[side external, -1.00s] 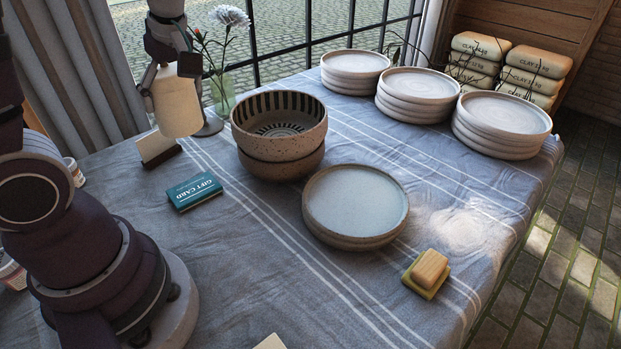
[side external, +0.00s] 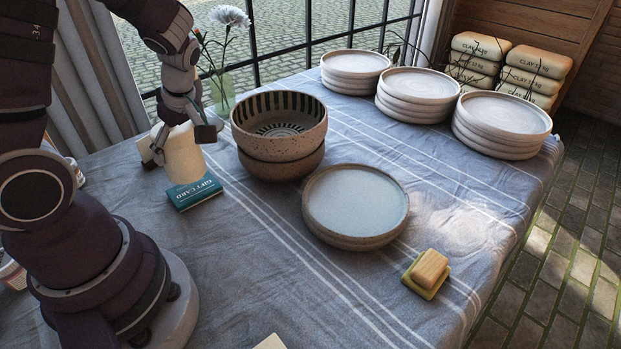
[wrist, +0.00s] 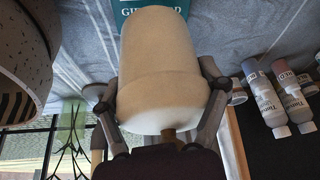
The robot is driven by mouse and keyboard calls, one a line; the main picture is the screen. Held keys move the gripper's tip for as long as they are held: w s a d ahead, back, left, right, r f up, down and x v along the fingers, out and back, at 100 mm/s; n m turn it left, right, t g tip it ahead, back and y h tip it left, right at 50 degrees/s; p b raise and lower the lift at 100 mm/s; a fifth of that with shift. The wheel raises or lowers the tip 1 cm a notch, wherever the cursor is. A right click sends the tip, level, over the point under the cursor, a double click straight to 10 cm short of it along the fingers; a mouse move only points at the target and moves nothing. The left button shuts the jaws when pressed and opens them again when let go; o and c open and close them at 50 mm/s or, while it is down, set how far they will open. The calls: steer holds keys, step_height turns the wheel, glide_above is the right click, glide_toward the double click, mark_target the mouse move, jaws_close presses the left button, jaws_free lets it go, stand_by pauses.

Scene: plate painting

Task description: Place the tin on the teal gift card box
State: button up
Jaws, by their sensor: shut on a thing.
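The tin (side external: 183,158) is a cream, rounded cylinder. My gripper (side external: 180,146) is shut on it and holds it upright or nearly so, over the back part of the teal gift card box (side external: 196,193). In the side view the tin's lower end overlaps the box, and I cannot tell whether they touch. In the wrist view the tin (wrist: 163,70) fills the middle between my fingers (wrist: 160,112), and a strip of the teal box (wrist: 128,8) shows beyond it. The rest of the box is hidden there.
Stacked speckled bowls (side external: 279,130) stand close to the right of the tin. A plate (side external: 355,205) and a sponge (side external: 427,272) lie farther right. A vase with a white flower (side external: 222,88) is behind. Paint bottles (wrist: 265,98) lie in a dark tray in the wrist view.

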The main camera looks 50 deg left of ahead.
mark_target(185, 163)
steer(key=shift+f, duration=1.8)
steer(key=shift+f, duration=0.1)
steer(key=o, duration=1.2)
steer(key=shift+m, duration=0.4)
steer(key=v, duration=1.2)
steer(key=shift+d+r, duration=0.25)
steer(key=shift+d, duration=0.05)
steer(key=d+r+m+t+h, duration=0.1)
steer(key=d+m+t, duration=0.1)
steer(key=m, duration=0.4)
steer(key=s+d+r+m+t+h, duration=0.1)
steer(key=d+m+t+h, duration=0.1)
steer(key=d+m, duration=0.3)
steer(key=s+d+r+m+t+h, duration=0.1)
steer(key=d+m, duration=0.3)
steer(key=m, duration=0.4)
steer(key=shift+s+d+r+m+t, duration=0.15)
steer(key=shift+r+m+t, duration=0.3)
steer(key=shift+t, duration=0.35)
